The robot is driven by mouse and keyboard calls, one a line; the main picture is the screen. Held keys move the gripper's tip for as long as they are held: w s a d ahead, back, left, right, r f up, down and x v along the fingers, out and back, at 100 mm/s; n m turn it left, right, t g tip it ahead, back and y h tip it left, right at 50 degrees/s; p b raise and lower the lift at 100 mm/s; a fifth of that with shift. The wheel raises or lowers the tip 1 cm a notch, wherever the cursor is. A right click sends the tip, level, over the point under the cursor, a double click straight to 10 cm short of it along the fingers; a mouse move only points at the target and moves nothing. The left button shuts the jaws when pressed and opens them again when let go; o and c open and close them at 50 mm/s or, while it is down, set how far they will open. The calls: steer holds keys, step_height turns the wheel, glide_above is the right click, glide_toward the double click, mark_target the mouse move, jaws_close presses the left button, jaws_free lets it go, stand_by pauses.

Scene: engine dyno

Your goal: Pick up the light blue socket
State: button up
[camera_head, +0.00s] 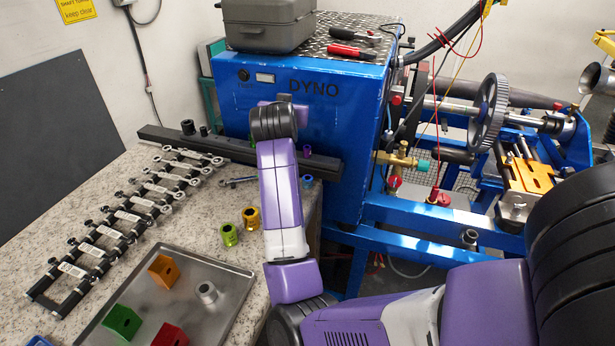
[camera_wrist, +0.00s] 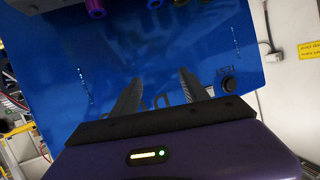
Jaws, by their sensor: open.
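The light blue socket (camera_head: 308,181) is a small piece on the counter beside the blue dyno cabinet, just right of my forearm. In the wrist view, a small blue piece (camera_wrist: 155,4) is cut off at the top edge; I cannot tell whether it is the same socket. My gripper (camera_wrist: 160,77) is open and empty, its two dark fingers pointing toward the blue cabinet face. In the head view, my wrist mostly hides the gripper, which is up in front of the cabinet, above and left of the socket.
A purple socket (camera_head: 307,151) stands near the black rail (camera_head: 232,149). A metal tray (camera_head: 200,318) holds coloured blocks and a grey socket. The blue cabinet (camera_head: 345,125) blocks the far side.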

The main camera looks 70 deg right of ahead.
step_height(320, 180, down, 5)
steer(key=s+a+m+g+y, duration=0.1)
steer(key=s+m+g+y, duration=0.2)
steer(key=m+g+y, duration=0.15)
steer(key=g+y, duration=0.2)
steer(key=y, duration=0.2)
glide_toward(307, 178)
steer(key=f, duration=0.2)
steer(key=shift+m+t, duration=0.25)
steer(key=shift+m, duration=0.2)
steer(key=shift+s+d+p+x, duration=0.15)
steer(key=shift+p+x, duration=0.5)
steer(key=shift+x, duration=1.2)
steer(key=shift+s+d+p+x, duration=0.15)
steer(key=shift+p+x, duration=0.5)
steer(key=shift+x, duration=1.15)
steer(key=shift+r, duration=0.15)
steer(key=shift+c, duration=0.4)
jaws_close()
